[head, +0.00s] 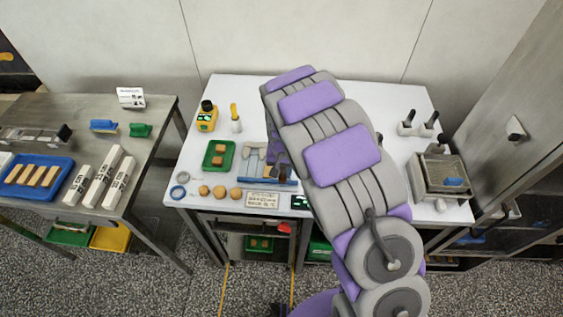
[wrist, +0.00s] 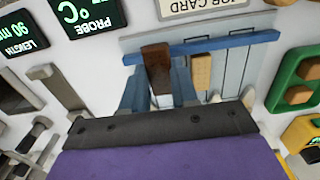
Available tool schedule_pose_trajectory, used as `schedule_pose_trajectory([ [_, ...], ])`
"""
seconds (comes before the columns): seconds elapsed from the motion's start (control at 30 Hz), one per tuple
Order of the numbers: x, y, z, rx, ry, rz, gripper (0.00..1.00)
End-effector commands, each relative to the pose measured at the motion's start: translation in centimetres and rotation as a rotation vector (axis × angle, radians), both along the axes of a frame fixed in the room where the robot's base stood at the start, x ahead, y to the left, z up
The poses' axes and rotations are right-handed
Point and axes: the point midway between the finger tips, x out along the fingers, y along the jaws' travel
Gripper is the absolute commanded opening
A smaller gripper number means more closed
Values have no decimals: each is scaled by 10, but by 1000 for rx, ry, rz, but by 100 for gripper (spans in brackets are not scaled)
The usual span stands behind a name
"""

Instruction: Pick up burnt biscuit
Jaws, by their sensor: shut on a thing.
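The burnt biscuit (wrist: 155,57) is a dark brown bar in the wrist view, near the middle. My gripper (wrist: 160,86) is shut on it, with one blue-grey finger on each side. The biscuit's far end lies over or against a blue bar (wrist: 220,43); I cannot tell whether they touch. A lighter tan biscuit (wrist: 202,71) lies just to the right, apart from the fingers.
A green tray (head: 208,162) with brown biscuits stands left of the arm. Several round biscuits (head: 220,192) lie near the table's front edge by the job card (head: 263,200). A yellow device (head: 206,120) stands behind. A metal basket unit (head: 440,172) is at the right.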

Motion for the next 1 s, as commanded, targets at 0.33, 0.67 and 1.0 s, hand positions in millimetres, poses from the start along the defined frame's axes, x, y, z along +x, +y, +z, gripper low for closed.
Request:
schedule_pose_trajectory([
  [0.33, -70, 4, 8, -3, 1, 2, 12],
  [0.67, -108, 2, 11, 0, -1, 1, 12],
  [1.0, -114, 4, 11, -2, -3, 1, 12],
])
